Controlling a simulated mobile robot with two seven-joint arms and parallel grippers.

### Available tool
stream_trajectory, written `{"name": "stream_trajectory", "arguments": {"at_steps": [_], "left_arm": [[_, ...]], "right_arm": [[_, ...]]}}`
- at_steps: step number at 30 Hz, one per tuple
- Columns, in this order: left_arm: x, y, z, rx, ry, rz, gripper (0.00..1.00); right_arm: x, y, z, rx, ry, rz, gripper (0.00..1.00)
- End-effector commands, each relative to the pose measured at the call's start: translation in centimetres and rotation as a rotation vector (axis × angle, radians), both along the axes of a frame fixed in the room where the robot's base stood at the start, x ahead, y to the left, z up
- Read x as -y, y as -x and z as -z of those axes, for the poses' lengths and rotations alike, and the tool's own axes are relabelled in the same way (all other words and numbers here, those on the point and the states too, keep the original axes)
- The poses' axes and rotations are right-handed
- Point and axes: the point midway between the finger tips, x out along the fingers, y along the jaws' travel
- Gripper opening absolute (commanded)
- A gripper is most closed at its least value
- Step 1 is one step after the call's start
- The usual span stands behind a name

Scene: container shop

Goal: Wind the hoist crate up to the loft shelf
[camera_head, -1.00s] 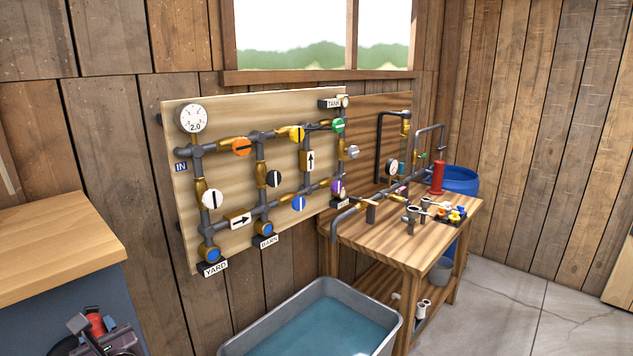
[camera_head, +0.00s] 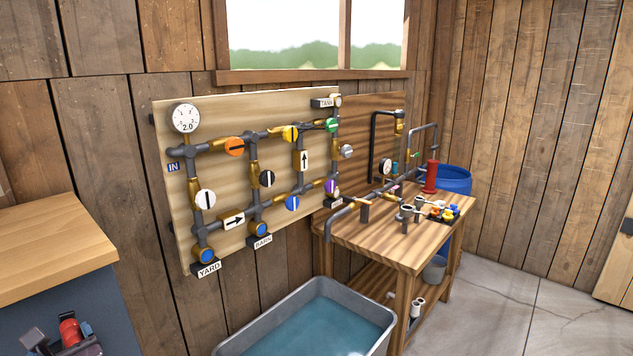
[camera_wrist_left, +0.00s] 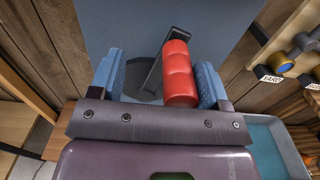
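A red cylindrical grip (camera_wrist_left: 178,72) on a dark bar (camera_wrist_left: 152,75) shows in the left wrist view, in front of a blue-grey panel; it looks like a crank handle. My left gripper (camera_wrist_left: 160,82) is open, with one blue finger on each side of the grip. The grip is near the right finger, and a clear gap is left of it. I cannot tell whether it touches the right finger. In the head view the red grip (camera_head: 70,331) and part of my left gripper (camera_head: 72,347) are at the bottom left. My right gripper, the hoist crate and the loft shelf are not in view.
A wood-topped blue-grey cabinet (camera_head: 45,245) stands at left. A valve board (camera_head: 215,257) hangs on the wall. A grey water trough (camera_head: 385,333) stands below it, and a wooden workbench (camera_head: 395,262) with pipes is to the right. The concrete floor (camera_head: 510,315) at right is clear.

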Motion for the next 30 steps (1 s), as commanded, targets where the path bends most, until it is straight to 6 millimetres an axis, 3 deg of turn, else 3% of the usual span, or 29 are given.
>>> {"name": "stream_trajectory", "arguments": {"at_steps": [16,30], "left_arm": [[-0.1,0.3,0.0,-0.001,-0.003,-0.006,0.64],[3.3,3.1,0.1,-0.002,-0.001,-0.005,0.64]], "right_arm": [[0.1,0.0,0.0,-0.001,0.002,-0.001,0.64],[0.1,0.0,0.4,0.0,0.003,-0.002,0.64]]}}
